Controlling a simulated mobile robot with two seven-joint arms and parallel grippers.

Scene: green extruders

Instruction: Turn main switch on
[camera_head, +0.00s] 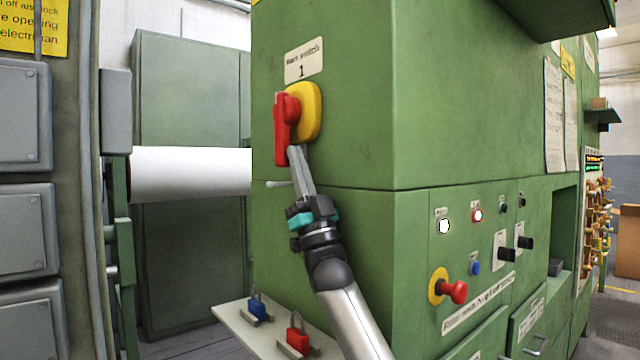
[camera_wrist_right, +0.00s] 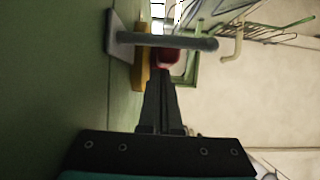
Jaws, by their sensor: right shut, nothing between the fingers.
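The main switch is a red handle (camera_head: 285,128) on a yellow plate (camera_head: 308,108), on the green cabinet's left face under a label "Main switch 1" (camera_head: 304,62). The red handle hangs about vertical. My right gripper (camera_head: 294,152) is shut and empty, with its fingertips close to the handle's lower end. I cannot tell whether they touch. In the right wrist view the closed fingers (camera_wrist_right: 164,85) point at the red handle (camera_wrist_right: 168,55), with the yellow plate (camera_wrist_right: 142,82) beside it. My left gripper is not in view.
A grey bar (camera_wrist_right: 165,41) crosses close to the handle in the right wrist view. A shelf (camera_head: 240,322) below carries a blue padlock (camera_head: 257,307) and a red padlock (camera_head: 298,338). The front panel has a red emergency knob (camera_head: 457,291) and several buttons. Grey boxes (camera_head: 22,115) stand at left.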

